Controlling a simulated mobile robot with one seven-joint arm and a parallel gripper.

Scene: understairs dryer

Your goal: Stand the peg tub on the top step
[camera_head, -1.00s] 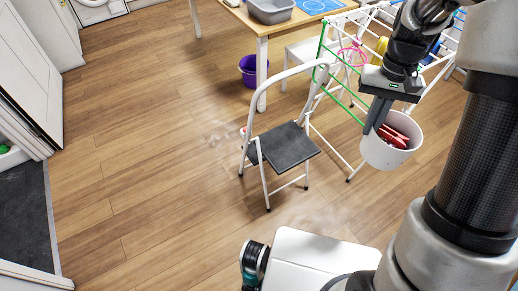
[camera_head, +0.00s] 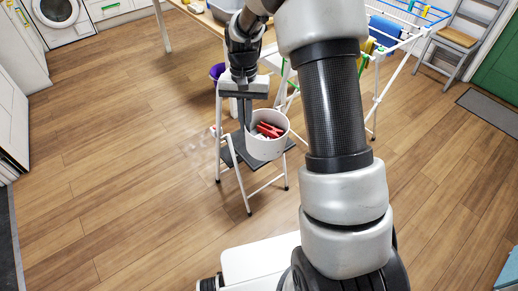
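The white peg tub (camera_head: 264,150) holds red pegs (camera_head: 269,130). My gripper (camera_head: 247,125) is shut on the tub's left wall, and the tub hangs upright from it. The white-framed step stool (camera_head: 222,140) stands on the floor under and behind the tub in this view. Its dark top step (camera_head: 234,157) is partly hidden by the tub. I cannot tell from this view how high the tub is above the step, or whether it touches it.
A drying rack (camera_head: 385,55) stands behind my arm, with a wooden table (camera_head: 200,18) at the back. A chair (camera_head: 460,42) stands at the far right. The floor at left is clear.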

